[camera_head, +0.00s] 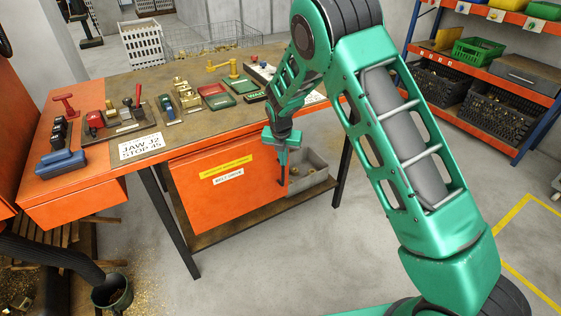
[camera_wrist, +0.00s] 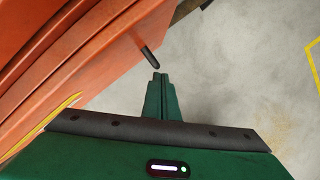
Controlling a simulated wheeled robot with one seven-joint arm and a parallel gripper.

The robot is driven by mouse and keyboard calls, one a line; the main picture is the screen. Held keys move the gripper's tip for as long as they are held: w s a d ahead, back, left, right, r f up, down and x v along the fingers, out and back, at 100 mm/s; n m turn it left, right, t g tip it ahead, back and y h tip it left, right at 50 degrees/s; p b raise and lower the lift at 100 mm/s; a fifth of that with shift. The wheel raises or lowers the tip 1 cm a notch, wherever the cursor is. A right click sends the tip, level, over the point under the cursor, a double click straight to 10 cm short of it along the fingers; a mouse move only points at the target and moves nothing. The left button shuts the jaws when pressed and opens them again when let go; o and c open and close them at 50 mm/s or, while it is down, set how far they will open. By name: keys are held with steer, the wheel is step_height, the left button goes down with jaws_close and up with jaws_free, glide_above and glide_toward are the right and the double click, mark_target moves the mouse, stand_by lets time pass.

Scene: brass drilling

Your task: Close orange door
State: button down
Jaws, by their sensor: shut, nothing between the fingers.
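The orange door (camera_head: 222,192) is a flat panel under the workbench, with a yellow strip and a white label on its face. It stands at an angle to the bench front, and how far it is ajar is hard to judge. My gripper (camera_head: 281,182) is shut and empty, pointing down beside the door's right edge. In the wrist view, the shut fingers (camera_wrist: 160,78) are just below a dark peg (camera_wrist: 150,56) by the orange surface (camera_wrist: 80,60). A small gap shows between fingertips and peg. My arm hides part of the bench's right end.
The wooden workbench (camera_head: 215,122) carries vises, small trays and a sign. A grey bin (camera_head: 312,172) sits on its lower shelf, right of the door. An orange-and-blue rack (camera_head: 500,70) stands at the right. The floor (camera_head: 300,255) in front is open.

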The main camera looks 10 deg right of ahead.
steer(key=s+d+r, duration=0.3)
steer(key=s+r, duration=0.3)
steer(key=r, duration=0.4)
steer(key=s+d+r+m+g, duration=0.1)
steer(key=s+d+r+m, duration=0.5)
steer(key=s+d+m, duration=0.35)
steer(key=s+d+r+m+g, duration=0.1)
steer(key=s+d+r+m, duration=0.4)
steer(key=s+d+m, duration=0.5)
steer(key=s+d+r+m, duration=0.1)
steer(key=s+d+m, duration=0.2)
steer(key=s+m, duration=0.6)
steer(key=s+d+r+m+y, duration=0.1)
steer(key=s+d+m, duration=0.2)
steer(key=s+m, duration=0.7)
steer(key=s, duration=0.5)
steer(key=shift+d+r+g, duration=0.3)
steer(key=shift+r, duration=0.05)
steer(key=shift+a, duration=0.1)
